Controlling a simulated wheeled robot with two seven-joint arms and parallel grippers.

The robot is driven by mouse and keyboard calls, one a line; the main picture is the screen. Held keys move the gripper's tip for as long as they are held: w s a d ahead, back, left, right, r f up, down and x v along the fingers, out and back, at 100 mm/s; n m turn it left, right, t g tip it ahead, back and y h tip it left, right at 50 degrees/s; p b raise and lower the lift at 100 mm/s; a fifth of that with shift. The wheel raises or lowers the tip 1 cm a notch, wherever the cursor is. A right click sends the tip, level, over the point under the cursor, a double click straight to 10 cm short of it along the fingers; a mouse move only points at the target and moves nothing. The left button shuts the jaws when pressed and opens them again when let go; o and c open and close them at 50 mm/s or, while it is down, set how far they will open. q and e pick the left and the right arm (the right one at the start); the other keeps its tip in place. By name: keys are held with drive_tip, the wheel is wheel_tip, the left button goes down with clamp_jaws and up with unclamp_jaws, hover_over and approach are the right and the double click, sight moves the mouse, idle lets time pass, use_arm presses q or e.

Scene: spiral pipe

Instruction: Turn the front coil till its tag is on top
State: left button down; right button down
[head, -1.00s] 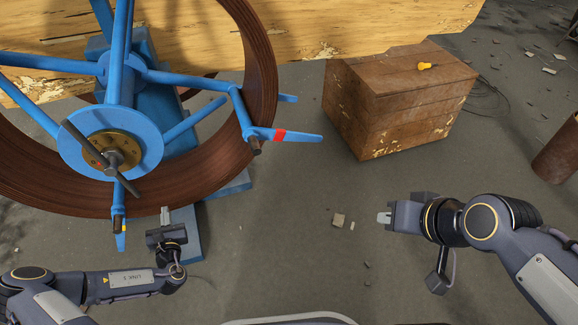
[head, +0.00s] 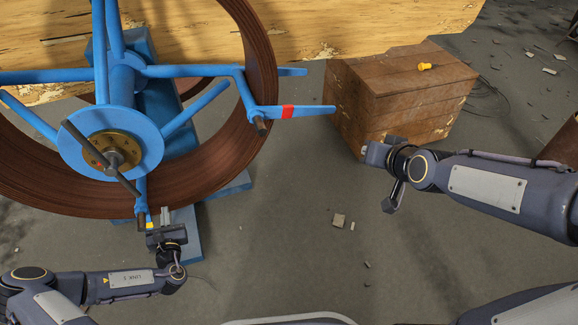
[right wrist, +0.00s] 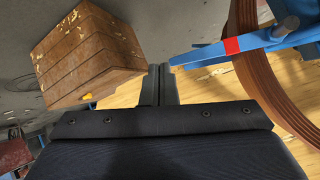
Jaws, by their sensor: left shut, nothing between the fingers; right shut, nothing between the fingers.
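The front coil (head: 262,60) is a big brown ring on a blue spoked reel (head: 110,140) at the left of the head view. One blue arm with a red band (head: 288,112) points right; the band also shows in the right wrist view (right wrist: 232,46). A lower arm carries a yellow band (head: 150,225). My left gripper (head: 166,212) is shut and empty, close beside the lower arm; I cannot tell whether they touch. My right gripper (head: 364,150) is shut and empty, right of and below the red-banded arm's tip, apart from it; its fingers show in the wrist view (right wrist: 160,70).
A wooden crate (head: 395,95) with a yellow-handled item (head: 424,67) on top stands just behind my right gripper. A blue stand foot (head: 187,238) lies under the coil. A peeling yellow board (head: 350,25) spans the back. Open floor lies between my arms.

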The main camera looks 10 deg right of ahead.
drive_tip(key=w+a+f+m+t, duration=0.1)
drive_tip(key=w+a+f+t, duration=0.15)
drive_tip(key=w+f, duration=0.35)
drive_tip(key=w+a+f+t, duration=0.1)
drive_tip(key=w+f+t, duration=0.3)
drive_tip(key=w, duration=0.5)
drive_tip(key=s+a+f+m+t+h, duration=0.1)
drive_tip(key=s+a+f+m+t, duration=0.15)
drive_tip(key=f, duration=0.45)
drive_tip(key=s+a+f+m+t, duration=0.1)
drive_tip(key=s+a+f, duration=0.2)
drive_tip(key=f, duration=0.4)
drive_tip(key=w+a, duration=0.3)
drive_tip(key=w, duration=0.6)
drive_tip(key=shift+f, duration=0.25)
use_arm(q)
drive_tip(key=c, duration=2.2)
unclamp_jaws()
